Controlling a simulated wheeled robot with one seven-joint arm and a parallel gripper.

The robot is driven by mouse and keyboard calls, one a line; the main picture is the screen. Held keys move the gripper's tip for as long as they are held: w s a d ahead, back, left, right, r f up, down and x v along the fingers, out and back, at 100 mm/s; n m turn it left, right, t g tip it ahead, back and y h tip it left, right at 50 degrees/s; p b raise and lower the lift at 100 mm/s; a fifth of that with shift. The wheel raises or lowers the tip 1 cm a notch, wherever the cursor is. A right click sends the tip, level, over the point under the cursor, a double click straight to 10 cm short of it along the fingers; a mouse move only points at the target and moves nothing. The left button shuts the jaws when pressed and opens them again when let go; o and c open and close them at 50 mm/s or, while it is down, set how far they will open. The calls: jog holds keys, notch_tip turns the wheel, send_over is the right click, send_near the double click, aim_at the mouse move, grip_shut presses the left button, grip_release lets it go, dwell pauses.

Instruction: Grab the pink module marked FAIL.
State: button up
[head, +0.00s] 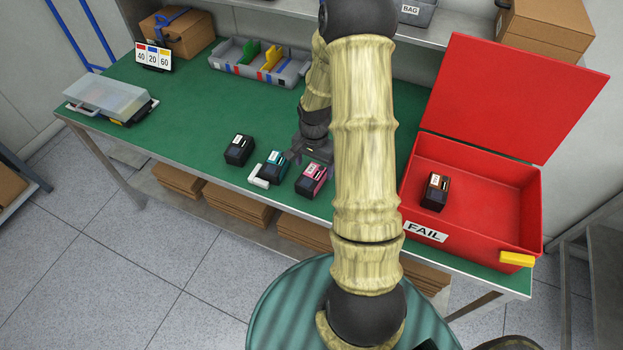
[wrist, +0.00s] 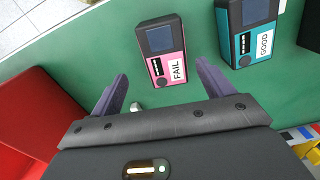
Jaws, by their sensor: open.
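The pink module (head: 312,179) lies on the green table near its front edge. In the wrist view the pink module (wrist: 163,52) shows a white label reading FAIL and a dark screen. My gripper (head: 304,152) is just behind it in the head view, partly hidden by my arm. In the wrist view my gripper (wrist: 160,88) has its two fingers spread apart with nothing held between them. The pink module is ahead of the fingertips, roughly between their lines.
A teal module marked GOOD (wrist: 253,30) lies close beside the pink one, with a black module (head: 239,150) further left. A red FAIL bin (head: 470,228) with a brown module (head: 435,192) inside stands at right. A divided grey tray (head: 225,63) sits behind.

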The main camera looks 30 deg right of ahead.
aim_at(311, 175)
jog(key=shift+f, duration=0.85)
jog(key=shift+w+a+f+p, duration=0.2)
jog(key=shift+f+p, duration=0.1)
jog(key=shift+f, duration=1)
jog(key=shift+w+a+f+p, duration=0.15)
jog(key=shift+f+p, duration=0.15)
jog(key=shift+f, duration=1)
jog(key=shift+d, duration=0.1)
jog(key=shift+c, duration=0.2)
jog(key=c, duration=1.1)
jog(key=shift+r, duration=0.15)
jog(key=shift+c, duration=0.2)
notch_tip(311, 175, up, 10)
jog(key=shift+f+b, duration=0.1)
jog(key=shift+b, duration=0.45)
